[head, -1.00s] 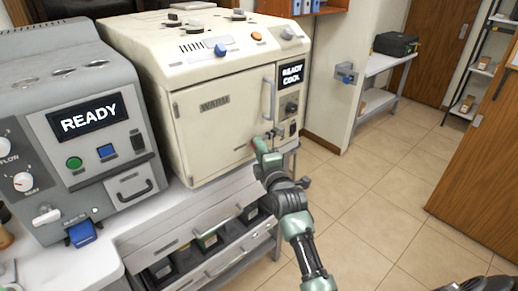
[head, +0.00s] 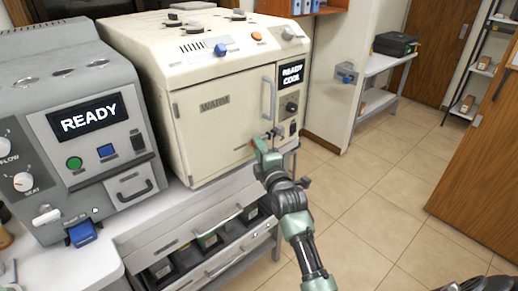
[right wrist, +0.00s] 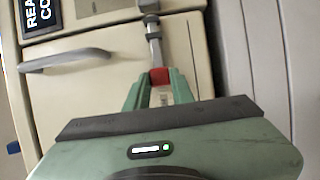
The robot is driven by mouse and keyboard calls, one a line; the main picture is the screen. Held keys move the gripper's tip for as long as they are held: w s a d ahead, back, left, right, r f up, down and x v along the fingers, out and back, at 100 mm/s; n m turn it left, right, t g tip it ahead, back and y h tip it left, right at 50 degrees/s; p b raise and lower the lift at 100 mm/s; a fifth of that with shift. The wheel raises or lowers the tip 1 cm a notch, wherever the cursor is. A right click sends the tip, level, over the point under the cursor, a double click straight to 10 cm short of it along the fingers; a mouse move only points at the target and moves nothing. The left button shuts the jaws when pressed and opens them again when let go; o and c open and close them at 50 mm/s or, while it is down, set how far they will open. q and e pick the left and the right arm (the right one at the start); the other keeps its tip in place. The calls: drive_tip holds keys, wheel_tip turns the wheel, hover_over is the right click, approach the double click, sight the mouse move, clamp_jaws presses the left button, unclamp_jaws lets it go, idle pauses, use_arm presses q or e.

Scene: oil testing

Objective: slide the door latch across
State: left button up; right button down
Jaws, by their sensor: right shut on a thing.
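The cream oven (head: 232,130), labelled WARM, has its door shut, with a curved handle (head: 268,98) on the door's right side. The door latch (right wrist: 154,42) is a slim metal bar with a red end, seen in the right wrist view across the door's edge. In the head view the latch (head: 276,132) shows small beside my gripper. My right gripper (head: 262,148) is at the door's lower right. In the right wrist view my right gripper (right wrist: 158,82) has its green fingers closed around the red end. The fingers partly hide the latch. My left gripper is out of view.
A grey machine (head: 95,130) reading READY stands at the left on the bench. A drawer (head: 185,235) and an open shelf of dark bins lie below the oven. The tiled floor (head: 365,215) at the right is clear.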

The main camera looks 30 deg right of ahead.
sight(266, 139)
drive_tip(key=shift+w+d, duration=0.2)
drive_tip(key=shift+d, duration=0.75)
drive_tip(key=shift+w+d, duration=0.15)
drive_tip(key=shift+d, duration=0.75)
drive_tip(key=c, duration=1.6)
unclamp_jaws()
drive_tip(key=o, duration=0.4)
drive_tip(key=shift+d, duration=0.15)
drive_tip(key=shift+s+a+f, duration=0.1)
drive_tip(key=shift+s+a, duration=0.1)
drive_tip(key=shift+s, duration=0.2)
drive_tip(key=s+b, duration=0.1)
drive_tip(key=s, duration=0.5)
drive_tip(key=shift+s+a, duration=0.4)
drive_tip(key=shift+a, duration=0.05)
